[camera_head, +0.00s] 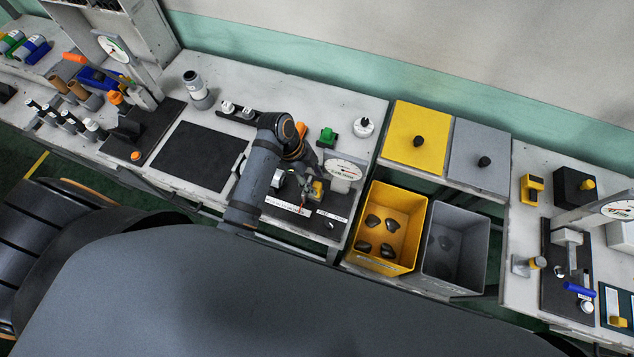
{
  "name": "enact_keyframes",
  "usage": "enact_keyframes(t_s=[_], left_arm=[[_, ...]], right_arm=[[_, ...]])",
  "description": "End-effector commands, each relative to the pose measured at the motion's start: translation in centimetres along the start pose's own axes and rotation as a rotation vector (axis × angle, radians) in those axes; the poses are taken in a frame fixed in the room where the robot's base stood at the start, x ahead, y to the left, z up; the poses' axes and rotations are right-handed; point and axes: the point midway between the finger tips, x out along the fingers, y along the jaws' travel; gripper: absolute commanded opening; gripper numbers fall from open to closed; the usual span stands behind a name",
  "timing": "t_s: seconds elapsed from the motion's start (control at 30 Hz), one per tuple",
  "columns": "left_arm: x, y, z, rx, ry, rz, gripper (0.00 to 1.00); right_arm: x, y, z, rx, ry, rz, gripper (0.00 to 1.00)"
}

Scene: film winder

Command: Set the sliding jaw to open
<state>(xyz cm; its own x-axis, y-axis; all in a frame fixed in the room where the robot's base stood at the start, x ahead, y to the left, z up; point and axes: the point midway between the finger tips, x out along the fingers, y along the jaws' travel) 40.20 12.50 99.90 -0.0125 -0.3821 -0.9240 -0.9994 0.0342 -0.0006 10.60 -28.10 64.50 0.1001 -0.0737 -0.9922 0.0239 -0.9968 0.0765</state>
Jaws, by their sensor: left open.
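The fixture with the sliding jaw is on a black base plate (335,226) on the middle bench, with white label strips along its front. A small yellow part (318,189) shows on it beside my gripper; I cannot tell if it belongs to the sliding jaw. My left arm reaches over the bench from the front. My left gripper (306,195) is open, pointing down over the fixture, close to the yellow part. The arm and gripper hide much of the fixture, so the jaw's position cannot be read. My right gripper is not in view.
A round dial gauge (343,170) stands right behind the gripper. A green block (327,137) and a white knob (364,127) are at the back. A black mat (196,155) lies left. Yellow (411,222) and grey (470,277) bins stand right.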

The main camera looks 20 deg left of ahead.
Motion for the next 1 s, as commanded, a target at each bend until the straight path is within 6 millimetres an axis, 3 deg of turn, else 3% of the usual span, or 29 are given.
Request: enact_keyframes(t_s=[0.2, 0.4, 1.0], left_arm=[[-5.5, -0.1, 0.2, 0.003, -0.006, -0.005, 0.47], [-8.6, -0.1, 0.1, 0.001, -0.003, -0.002, 0.47], [-9.2, 0.0, 0.0, 0.000, 0.000, -0.001, 0.47]], right_arm=[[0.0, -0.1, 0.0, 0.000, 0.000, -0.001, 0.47], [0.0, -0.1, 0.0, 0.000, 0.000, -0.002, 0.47], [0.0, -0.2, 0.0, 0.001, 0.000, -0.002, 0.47]])
